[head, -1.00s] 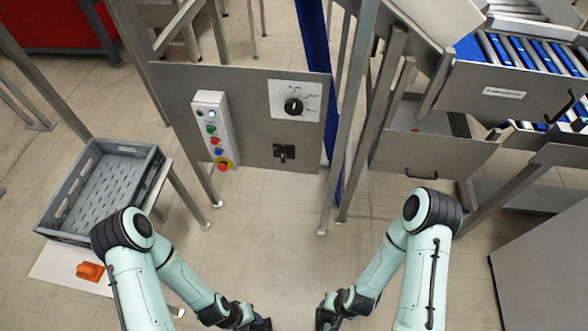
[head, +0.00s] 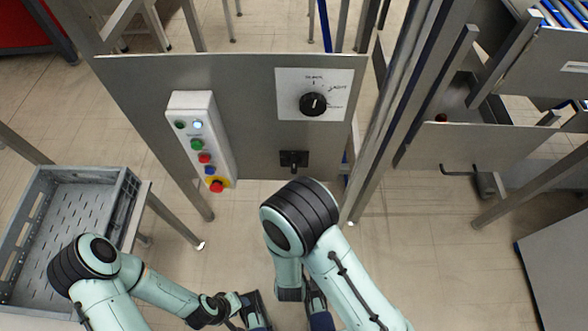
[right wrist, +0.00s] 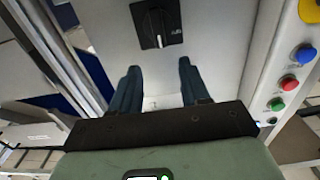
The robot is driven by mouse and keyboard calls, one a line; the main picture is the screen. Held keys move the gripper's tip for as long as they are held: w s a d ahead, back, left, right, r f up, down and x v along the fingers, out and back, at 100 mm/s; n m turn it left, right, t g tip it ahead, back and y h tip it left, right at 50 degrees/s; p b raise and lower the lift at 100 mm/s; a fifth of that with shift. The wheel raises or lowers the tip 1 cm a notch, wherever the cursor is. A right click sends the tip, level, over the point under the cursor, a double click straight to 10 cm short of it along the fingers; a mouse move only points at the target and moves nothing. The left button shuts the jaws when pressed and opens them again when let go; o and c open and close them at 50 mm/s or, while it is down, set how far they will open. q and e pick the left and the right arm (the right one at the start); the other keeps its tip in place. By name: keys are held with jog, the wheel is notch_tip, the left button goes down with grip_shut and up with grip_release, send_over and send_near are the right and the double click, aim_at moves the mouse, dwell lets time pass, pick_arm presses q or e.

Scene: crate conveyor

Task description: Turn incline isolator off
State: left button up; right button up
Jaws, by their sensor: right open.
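The isolator, a black switch (head: 294,160) with a short handle, sits low on a grey metal panel (head: 245,100). In the right wrist view the isolator (right wrist: 157,24) appears at the top with its pale handle mark running up and down. My right gripper (right wrist: 157,68) is open and empty, its dark blue fingers apart, with the isolator ahead between them and not touched. In the head view my right arm's elbow is just below the isolator. My left gripper (head: 257,310) is at the bottom edge, partly cut off, its opening unclear.
A black rotary knob (head: 313,104) on a white plate is above the isolator. A white button box (head: 203,140) with a red emergency stop is on the left. A grey crate (head: 130,190) stands at lower left. Metal posts flank the panel.

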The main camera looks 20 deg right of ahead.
aim_at(294, 165)
jog(key=x, duration=1)
jog(key=shift+f, duration=0.1)
jog(key=shift+c, duration=0.4)
grip_shut()
